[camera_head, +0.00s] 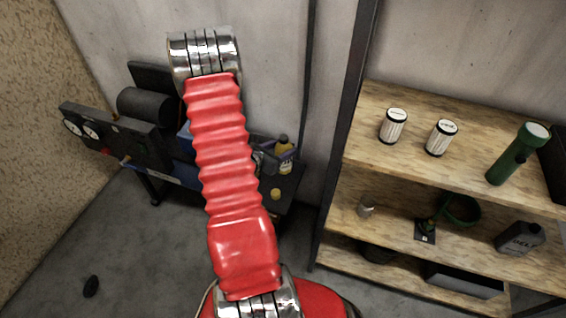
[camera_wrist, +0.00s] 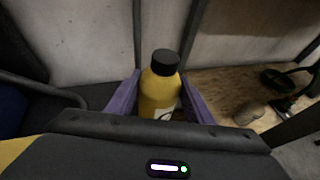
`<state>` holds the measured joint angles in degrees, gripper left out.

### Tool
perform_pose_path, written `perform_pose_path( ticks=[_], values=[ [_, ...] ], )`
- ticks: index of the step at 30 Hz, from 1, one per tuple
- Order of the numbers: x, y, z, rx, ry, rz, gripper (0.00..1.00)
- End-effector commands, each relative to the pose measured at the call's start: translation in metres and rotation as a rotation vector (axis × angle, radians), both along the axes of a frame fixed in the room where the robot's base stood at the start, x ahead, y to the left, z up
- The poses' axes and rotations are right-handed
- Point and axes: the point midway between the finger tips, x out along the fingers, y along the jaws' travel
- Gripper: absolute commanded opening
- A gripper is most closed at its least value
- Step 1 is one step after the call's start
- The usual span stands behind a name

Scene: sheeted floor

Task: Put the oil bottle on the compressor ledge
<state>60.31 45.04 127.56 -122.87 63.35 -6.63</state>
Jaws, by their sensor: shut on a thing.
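The oil bottle (camera_head: 285,160) is yellow with a black cap and a pale label. In the wrist view the bottle (camera_wrist: 158,92) stands upright between the two purple fingers of my gripper (camera_wrist: 153,100), which is shut on it. In the head view my gripper (camera_head: 272,158) is partly hidden behind my red arm. The compressor (camera_head: 148,108) is at the left, with gauges and a dark cylinder. Its dark ledge (camera_head: 290,183) shows below the bottle. I cannot tell whether the bottle's base touches the ledge; its lower part is hidden in the wrist view.
A small yellow round thing (camera_head: 275,194) lies on the ledge. A wooden shelf unit (camera_head: 375,165) stands at the right, holding two white cans (camera_head: 393,126), a green flashlight (camera_head: 517,153) and a dark jug (camera_head: 520,239).

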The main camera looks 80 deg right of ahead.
Motion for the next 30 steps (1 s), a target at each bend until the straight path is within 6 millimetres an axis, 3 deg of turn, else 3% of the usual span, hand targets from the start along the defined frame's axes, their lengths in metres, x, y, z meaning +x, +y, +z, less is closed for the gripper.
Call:
perform_pose_path(
  ticks=[6, 20, 30],
  values=[
    [0.0, 0.0, -0.018, -0.001, 0.0, 0.0, 0.12],
    [0.0, 0.0, -0.025, -0.001, 0.001, 0.0, 0.12],
    [0.0, 0.0, -0.058, 0.001, 0.001, -0.001, 0.12]
  ],
)
